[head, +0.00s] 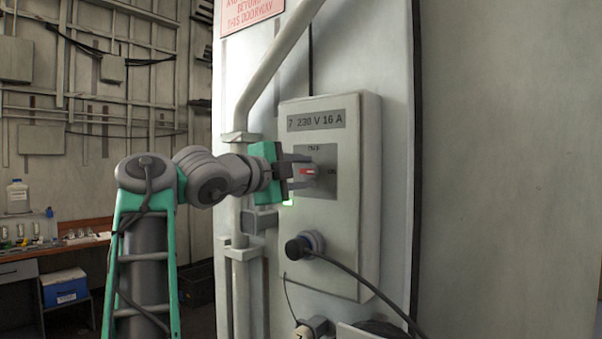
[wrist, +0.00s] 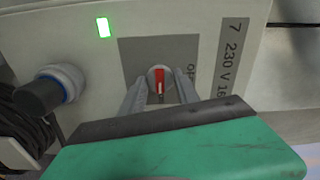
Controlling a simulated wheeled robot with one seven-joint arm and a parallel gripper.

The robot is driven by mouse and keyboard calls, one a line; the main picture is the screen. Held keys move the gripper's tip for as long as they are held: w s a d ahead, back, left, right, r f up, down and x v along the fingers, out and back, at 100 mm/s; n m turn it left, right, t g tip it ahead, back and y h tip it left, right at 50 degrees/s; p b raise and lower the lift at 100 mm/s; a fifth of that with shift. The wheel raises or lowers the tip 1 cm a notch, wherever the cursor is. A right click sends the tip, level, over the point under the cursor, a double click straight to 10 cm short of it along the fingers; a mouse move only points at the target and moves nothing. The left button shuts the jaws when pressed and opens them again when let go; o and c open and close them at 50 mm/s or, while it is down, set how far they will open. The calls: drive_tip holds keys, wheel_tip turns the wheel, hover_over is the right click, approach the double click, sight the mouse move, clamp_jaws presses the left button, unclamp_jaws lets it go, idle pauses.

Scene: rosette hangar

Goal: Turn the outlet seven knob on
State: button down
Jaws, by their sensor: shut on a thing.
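The outlet seven knob (head: 307,171) is a round grey dial with a red bar, set in a darker grey plate on the box labelled "7 230 V 16 A" (head: 293,228). In the head view the bar lies about level, in line with the ON mark at its right. In the wrist view the knob (wrist: 160,82) shows a white line at the bar's lower end. My gripper (head: 301,171) has its fingers on both sides of the knob and is shut on it; it also shows in the wrist view (wrist: 160,88). Fingers partly hide the plate's labels.
A green lamp (wrist: 103,27) on the box is lit. A black plug (head: 299,247) with a cable sits in the socket below the knob. A grey pipe (head: 241,190) runs beside the box. A workbench (head: 55,247) stands far left.

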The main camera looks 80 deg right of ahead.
drive_tip(key=shift+r, duration=0.25)
drive_tip(key=c, duration=1.3)
unclamp_jaws()
drive_tip(key=o, duration=0.4)
drive_tip(key=shift+f, duration=0.2)
drive_tip(key=shift+d, duration=0.1)
drive_tip(key=b+v, duration=0.1)
drive_tip(key=v, duration=0.7)
drive_tip(key=shift+d, duration=0.1)
